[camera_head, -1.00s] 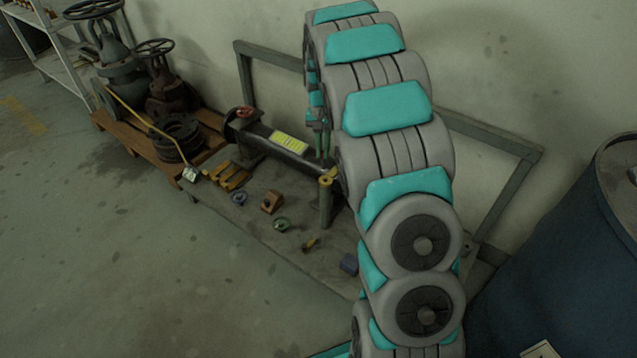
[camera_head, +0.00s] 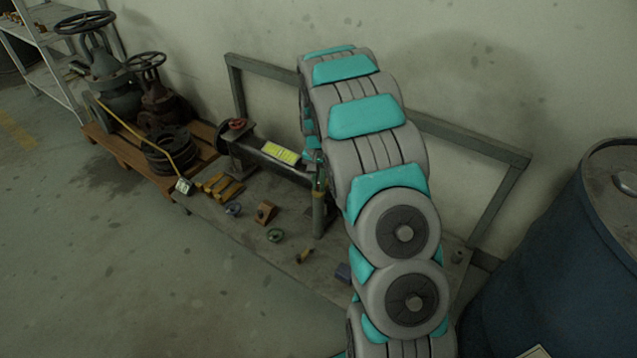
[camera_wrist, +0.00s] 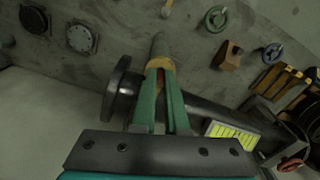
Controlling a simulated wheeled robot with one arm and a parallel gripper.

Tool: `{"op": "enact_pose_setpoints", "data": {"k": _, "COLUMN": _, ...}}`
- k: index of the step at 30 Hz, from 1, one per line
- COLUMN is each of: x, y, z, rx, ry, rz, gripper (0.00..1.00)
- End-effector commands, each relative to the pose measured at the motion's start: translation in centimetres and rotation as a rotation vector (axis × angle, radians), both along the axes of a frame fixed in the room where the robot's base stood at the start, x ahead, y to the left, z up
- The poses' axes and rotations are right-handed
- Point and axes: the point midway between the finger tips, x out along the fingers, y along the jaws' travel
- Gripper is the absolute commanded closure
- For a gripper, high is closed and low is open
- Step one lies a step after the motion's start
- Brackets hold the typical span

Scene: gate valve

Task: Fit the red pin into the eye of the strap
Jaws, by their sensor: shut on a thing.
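My gripper (camera_wrist: 160,78) shows in the wrist view as two green fingers, converging at the yellow top of an upright grey post. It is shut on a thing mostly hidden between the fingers. A small reddish patch there fits the red pin, but its shape cannot be told. The yellow strap eye (camera_wrist: 160,64) sits at the post's top, right at the fingertips. In the head view the gripper (camera_head: 319,182) is low over the post (camera_head: 319,215), partly behind my arm. Whether the pin is in the eye cannot be told.
A dark pipe (camera_head: 285,165) with a yellow label and a red handwheel (camera_head: 237,124) lies beside the post. A green ring (camera_head: 275,235), an orange-brown block (camera_head: 265,212) and other small parts lie on the bench. A blue drum (camera_head: 560,250) stands at right.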

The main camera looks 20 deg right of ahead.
Motion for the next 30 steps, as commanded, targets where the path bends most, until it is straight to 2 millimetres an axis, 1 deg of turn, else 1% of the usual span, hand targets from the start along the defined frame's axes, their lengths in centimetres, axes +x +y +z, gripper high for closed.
{"op": "enact_pose_setpoints", "data": {"k": 6, "x": 0.0, "y": 0.0, "z": -0.3, "rx": 0.0, "ry": 0.0, "rz": 0.001, "gripper": 1.0}}
{"op": "enact_pose_setpoints", "data": {"k": 7, "x": 0.0, "y": 0.0, "z": -0.2, "rx": 0.0, "ry": 0.0, "rz": 0.001, "gripper": 0.87}}
{"op": "enact_pose_setpoints", "data": {"k": 12, "x": 0.0, "y": 0.0, "z": -0.2, "rx": 0.0, "ry": 0.0, "rz": 0.001, "gripper": 0.68}}
{"op": "enact_pose_setpoints", "data": {"k": 15, "x": 0.0, "y": 0.0, "z": -0.2, "rx": 0.0, "ry": 0.0, "rz": 0.001, "gripper": 0.59}}
{"op": "enact_pose_setpoints", "data": {"k": 22, "x": 0.0, "y": 0.0, "z": -0.1, "rx": 0.0, "ry": 0.0, "rz": 0.001, "gripper": 0.59}}
{"op": "enact_pose_setpoints", "data": {"k": 25, "x": 0.1, "y": 0.0, "z": 0.4, "rx": -0.001, "ry": -0.001, "rz": 0.001, "gripper": 0.59}}
{"op": "enact_pose_setpoints", "data": {"k": 28, "x": 0.1, "y": 0.0, "z": 1.6, "rx": 0.0, "ry": -0.002, "rz": 0.001, "gripper": 0.59}}
{"op": "enact_pose_setpoints", "data": {"k": 30, "x": 0.1, "y": 0.0, "z": 3.0, "rx": -0.001, "ry": -0.003, "rz": 0.002, "gripper": 0.59}}
